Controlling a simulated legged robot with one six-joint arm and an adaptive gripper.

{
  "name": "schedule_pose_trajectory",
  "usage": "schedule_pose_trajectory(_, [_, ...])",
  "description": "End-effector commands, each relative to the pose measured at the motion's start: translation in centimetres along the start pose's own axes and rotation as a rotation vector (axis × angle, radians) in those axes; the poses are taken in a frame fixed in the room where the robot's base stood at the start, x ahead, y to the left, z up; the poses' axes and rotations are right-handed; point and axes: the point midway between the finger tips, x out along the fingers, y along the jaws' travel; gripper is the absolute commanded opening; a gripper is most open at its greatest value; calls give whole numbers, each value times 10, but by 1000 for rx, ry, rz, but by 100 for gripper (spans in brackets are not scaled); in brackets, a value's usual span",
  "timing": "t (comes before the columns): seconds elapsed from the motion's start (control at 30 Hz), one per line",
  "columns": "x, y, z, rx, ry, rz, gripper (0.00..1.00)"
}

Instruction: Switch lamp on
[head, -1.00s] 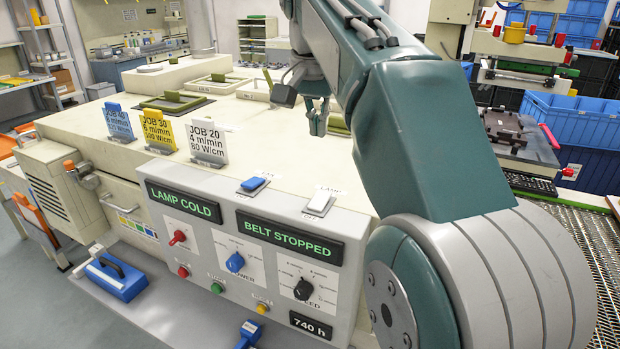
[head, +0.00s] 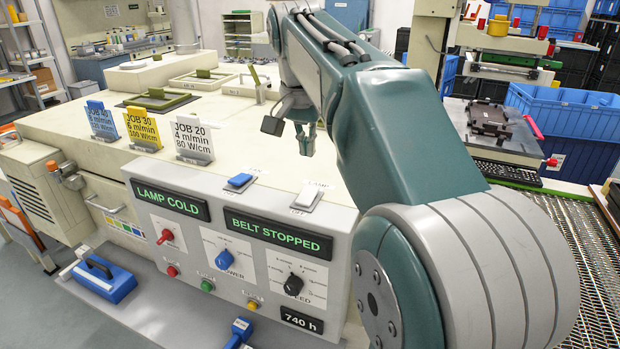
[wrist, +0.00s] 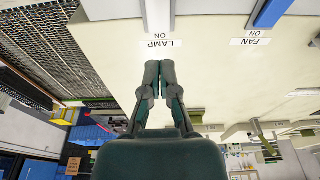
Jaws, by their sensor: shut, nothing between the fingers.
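The white lamp switch (head: 308,196) is on the machine's top near its front edge, with OFF lettered on its near side. In the wrist view the white switch (wrist: 158,17) shows at the top edge, beside a LAMP ON label (wrist: 163,42). My gripper (head: 306,150) is over the machine top, behind the lamp switch in the head view. Its fingers (wrist: 160,66) are together and empty, apart from the switch in the picture; their height above the top is unclear. The display (head: 171,200) reads LAMP COLD.
A blue fan switch (head: 240,181) sits left of the lamp switch. Job cards stand farther left, including a white JOB 20 card (head: 191,138). A second display (head: 278,234) reads BELT STOPPED. The top around my gripper looks clear.

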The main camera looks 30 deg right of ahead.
Motion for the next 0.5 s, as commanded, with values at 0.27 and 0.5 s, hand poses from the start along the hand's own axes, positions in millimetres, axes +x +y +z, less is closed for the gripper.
schedule_pose_trajectory(0.27, [52,0,1,0,-3,2,0])
schedule_pose_trajectory(0.5, [75,0,0,0,0,0,0])
